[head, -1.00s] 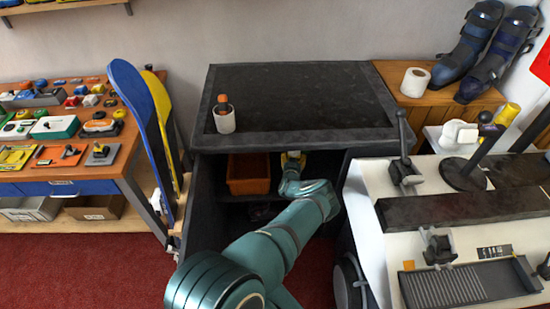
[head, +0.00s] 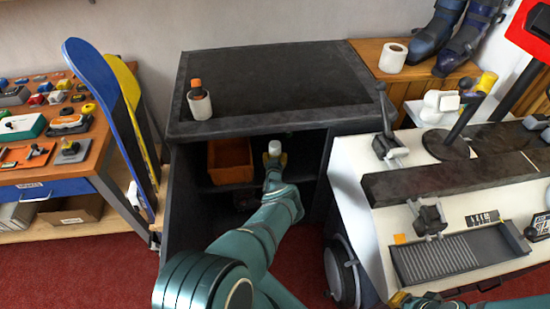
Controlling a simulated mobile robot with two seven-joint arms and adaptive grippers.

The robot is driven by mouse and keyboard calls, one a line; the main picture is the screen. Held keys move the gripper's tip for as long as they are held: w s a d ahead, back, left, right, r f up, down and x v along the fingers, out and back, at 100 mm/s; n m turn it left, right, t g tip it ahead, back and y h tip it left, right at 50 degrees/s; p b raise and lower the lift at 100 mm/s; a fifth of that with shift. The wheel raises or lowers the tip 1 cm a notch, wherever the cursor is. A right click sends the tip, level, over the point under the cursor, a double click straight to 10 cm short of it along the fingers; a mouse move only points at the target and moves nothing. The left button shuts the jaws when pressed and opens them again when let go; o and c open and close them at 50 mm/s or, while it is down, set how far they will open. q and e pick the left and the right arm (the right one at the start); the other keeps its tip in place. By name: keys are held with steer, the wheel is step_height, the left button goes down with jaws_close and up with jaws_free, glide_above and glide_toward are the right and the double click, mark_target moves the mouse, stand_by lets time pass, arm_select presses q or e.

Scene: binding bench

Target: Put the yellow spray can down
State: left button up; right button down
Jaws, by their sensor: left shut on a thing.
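My left arm reaches into the open front of the dark cabinet (head: 205,130). My left gripper (head: 272,160) is inside, just right of the orange bin. The can looks roughly upright near the shelf (head: 302,179). Its base is hidden by my gripper, so I cannot tell whether it touches the shelf.
The orange bin (head: 230,160) stands close on the left inside the cabinet. A white cup (head: 200,106) with an orange-topped item stands on the cabinet top. The white bench (head: 350,185) borders the opening on the right; blue and yellow boards (head: 100,85) lean on the left.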

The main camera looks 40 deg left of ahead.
arm_select(q)
steer(key=shift+f, duration=0.15)
steer(key=o, duration=1.3)
